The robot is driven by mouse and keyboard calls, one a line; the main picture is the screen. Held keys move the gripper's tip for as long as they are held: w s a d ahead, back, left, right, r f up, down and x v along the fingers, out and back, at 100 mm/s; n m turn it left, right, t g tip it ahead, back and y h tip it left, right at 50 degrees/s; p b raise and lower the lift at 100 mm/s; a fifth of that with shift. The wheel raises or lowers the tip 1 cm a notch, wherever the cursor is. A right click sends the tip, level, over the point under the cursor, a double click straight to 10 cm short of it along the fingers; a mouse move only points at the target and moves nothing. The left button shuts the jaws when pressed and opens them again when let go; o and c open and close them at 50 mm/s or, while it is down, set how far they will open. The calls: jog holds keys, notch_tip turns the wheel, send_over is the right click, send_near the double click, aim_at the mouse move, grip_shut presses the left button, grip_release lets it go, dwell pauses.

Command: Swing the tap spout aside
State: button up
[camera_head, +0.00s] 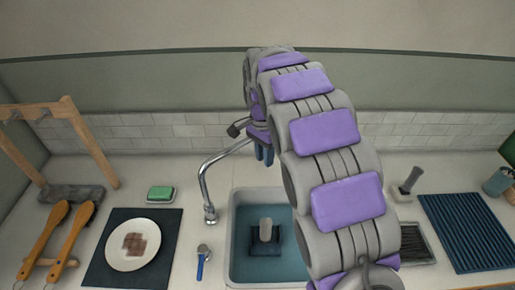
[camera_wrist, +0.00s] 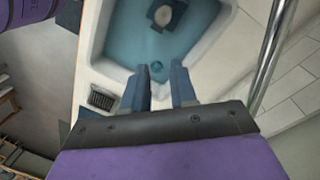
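The chrome tap spout (camera_head: 205,176) runs left from behind my arm. It bends down, with its end over the counter just left of the basin's rim. Its base is hidden by my arm. In the wrist view a chrome pipe (camera_wrist: 268,52), seemingly the spout, passes right of my fingers. My gripper (camera_head: 264,156) points down behind the basin, close to the spout's right part; I cannot tell if they touch. Its blue fingers (camera_wrist: 160,88) are apart with nothing held between them.
The sink basin (camera_head: 239,215) holds a dark block-like object (camera_head: 266,234). Left are a blue-handled brush (camera_head: 202,262), a green sponge (camera_head: 161,193), a stained plate (camera_head: 118,249) and a wooden rack (camera_head: 88,140). Right are a grey-handled tool (camera_head: 408,182) and a ribbed blue mat (camera_head: 465,230).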

jog(key=d+y, duration=0.1)
jog(key=w+d+t+y, duration=0.1)
jog(key=d+t+y, duration=0.1)
jog(key=shift+w+d+f, duration=0.2)
jog(key=shift+w, duration=0.05)
jog(key=c, duration=0.5)
jog(key=shift+w+d+r+t+y, duration=0.1)
jog(key=shift+d+t+y, duration=0.25)
jog(key=shift+t+y, duration=0.15)
jog(key=shift+w+d+r+t+y, duration=0.1)
jog(key=shift+d+t+y, duration=0.25)
jog(key=shift+t+y, duration=0.15)
grip_shut()
jog(key=w+a+f+t+y+b, duration=0.2)
jog(key=w+a+f+t+b, duration=0.1)
jog(key=w+a, duration=0.4)
jog(key=shift+w+a+f+t, duration=0.2)
jog(key=shift+w+f+t, duration=0.65)
jog(key=shift+t, duration=0.35)
